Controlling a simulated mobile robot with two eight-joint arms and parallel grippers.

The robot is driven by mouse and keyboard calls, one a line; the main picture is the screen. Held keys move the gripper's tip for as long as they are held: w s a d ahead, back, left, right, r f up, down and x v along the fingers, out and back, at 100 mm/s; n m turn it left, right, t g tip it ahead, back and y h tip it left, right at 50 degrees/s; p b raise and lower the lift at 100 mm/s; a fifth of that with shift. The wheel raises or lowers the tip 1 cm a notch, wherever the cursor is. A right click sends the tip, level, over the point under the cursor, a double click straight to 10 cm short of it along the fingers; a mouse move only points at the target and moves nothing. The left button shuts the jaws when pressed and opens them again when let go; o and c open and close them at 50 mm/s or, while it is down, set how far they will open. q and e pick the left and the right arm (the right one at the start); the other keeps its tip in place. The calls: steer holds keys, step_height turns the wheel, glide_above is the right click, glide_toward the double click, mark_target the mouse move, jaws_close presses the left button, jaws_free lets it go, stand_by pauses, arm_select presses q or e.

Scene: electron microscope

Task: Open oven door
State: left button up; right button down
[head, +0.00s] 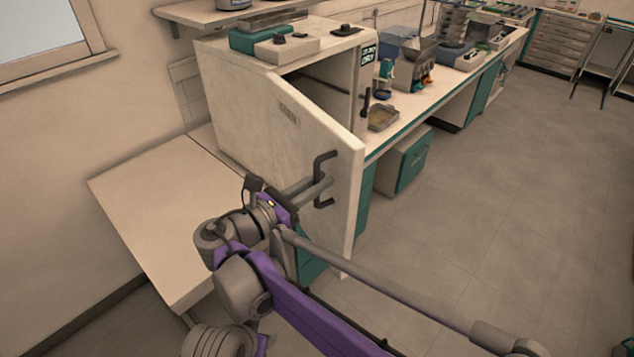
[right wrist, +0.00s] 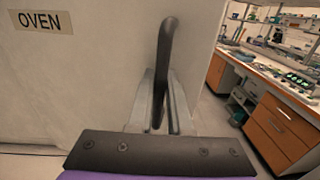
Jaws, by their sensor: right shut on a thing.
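The oven is a pale box (head: 228,95) on the bench. Its door (head: 310,135) stands partly open, swung out from the oven front, with a dark gap showing behind it. The dark handle (head: 324,158) is on the door's outer face near its free edge. My right gripper (head: 316,187) is shut on the handle. In the right wrist view the handle (right wrist: 168,45) rises between the two grey fingers, and the door (right wrist: 110,75) fills the left side with an OVEN label (right wrist: 40,21). My left gripper is not in view.
A bare pale table (head: 165,195) stands left of the oven. A bench (head: 400,125) with a small tray (head: 382,117) and instruments runs to the right. A drawer unit (head: 412,160) stands beneath it. The grey floor (head: 500,210) at right is clear.

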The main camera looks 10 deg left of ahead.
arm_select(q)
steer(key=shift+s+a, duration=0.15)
arm_select(e)
steer(key=shift+s+a, duration=0.1)
steer(key=shift+a, duration=0.05)
steer(key=c, duration=1.1)
jaws_free()
